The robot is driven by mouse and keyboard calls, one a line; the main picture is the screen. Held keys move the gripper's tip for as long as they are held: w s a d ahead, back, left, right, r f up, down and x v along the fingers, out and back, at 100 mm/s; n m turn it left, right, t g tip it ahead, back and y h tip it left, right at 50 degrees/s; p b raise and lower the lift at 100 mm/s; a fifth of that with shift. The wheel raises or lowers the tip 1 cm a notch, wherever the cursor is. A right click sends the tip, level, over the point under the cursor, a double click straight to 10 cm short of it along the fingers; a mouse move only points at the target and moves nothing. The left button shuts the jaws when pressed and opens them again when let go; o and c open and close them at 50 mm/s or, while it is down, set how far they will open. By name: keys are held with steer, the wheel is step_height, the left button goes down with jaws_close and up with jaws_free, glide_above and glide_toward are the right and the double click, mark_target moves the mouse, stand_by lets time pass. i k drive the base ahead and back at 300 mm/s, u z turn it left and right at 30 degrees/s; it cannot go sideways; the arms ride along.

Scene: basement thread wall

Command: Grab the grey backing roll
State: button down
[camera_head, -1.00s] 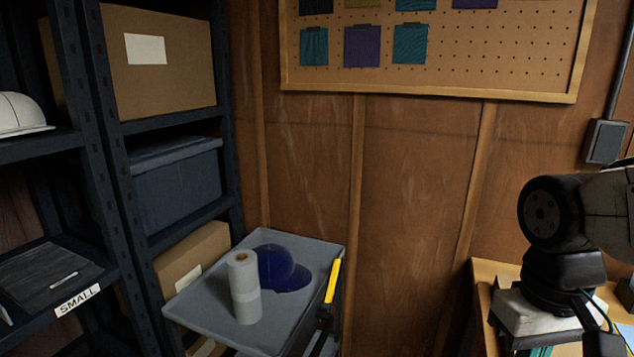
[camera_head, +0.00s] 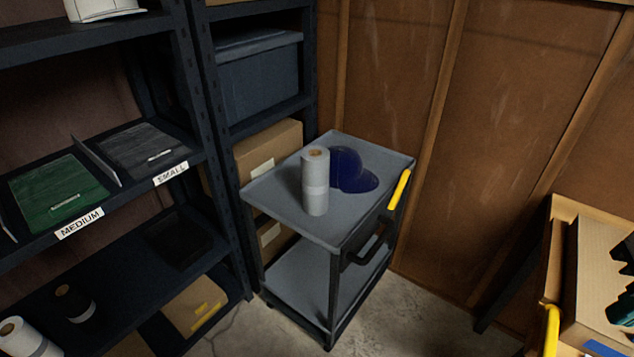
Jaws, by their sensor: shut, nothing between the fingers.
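A pale grey roll (camera_head: 316,188) with a brown core stands upright on the top tray of a grey cart (camera_head: 290,208). A lighter band runs around its lower half. A dark blue cap (camera_head: 346,165) lies just behind it to the right, on the same tray. My gripper is not in view.
Dark metal shelving (camera_head: 212,180) stands left of and behind the cart. Its bottom left holds a white roll (camera_head: 22,338) and a black roll (camera_head: 74,303). A wooden bench (camera_head: 556,262) is at the right edge. Bare concrete floor (camera_head: 428,318) shows between cart and bench.

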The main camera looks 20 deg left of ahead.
mark_target(314, 160)
steer(key=u, duration=0.05)
steer(key=k, duration=0.5)
steer(key=u, duration=1.95)
steer(key=i, duration=0.7)
steer(key=z, duration=1.05)
steer(key=i, duration=0.5)
steer(key=u, duration=0.05)
